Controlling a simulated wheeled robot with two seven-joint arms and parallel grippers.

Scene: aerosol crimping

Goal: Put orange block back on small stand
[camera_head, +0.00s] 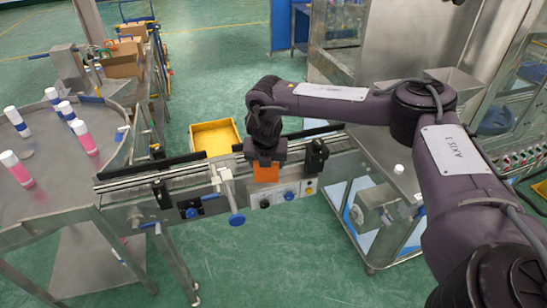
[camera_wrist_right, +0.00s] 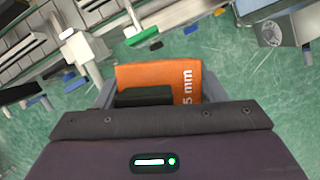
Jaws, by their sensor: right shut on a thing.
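An orange block (camera_head: 266,171) is held below my right gripper (camera_head: 266,158) in the head view, in front of the conveyor rail. In the right wrist view the block (camera_wrist_right: 160,75) shows white "5 mm" lettering and sits between the fingers of my right gripper (camera_wrist_right: 150,97), which is shut on it. A dark piece covers part of the block there. I cannot pick out the small stand for certain in either view. My left gripper is not in view.
The conveyor (camera_head: 180,177) with knobs and a blue-handled clamp runs behind and beside the block. A round metal table (camera_head: 95,130) with several pink and white cans stands at left. A yellow bin (camera_head: 214,135) is behind the conveyor. A metal side table (camera_head: 385,165) is at right.

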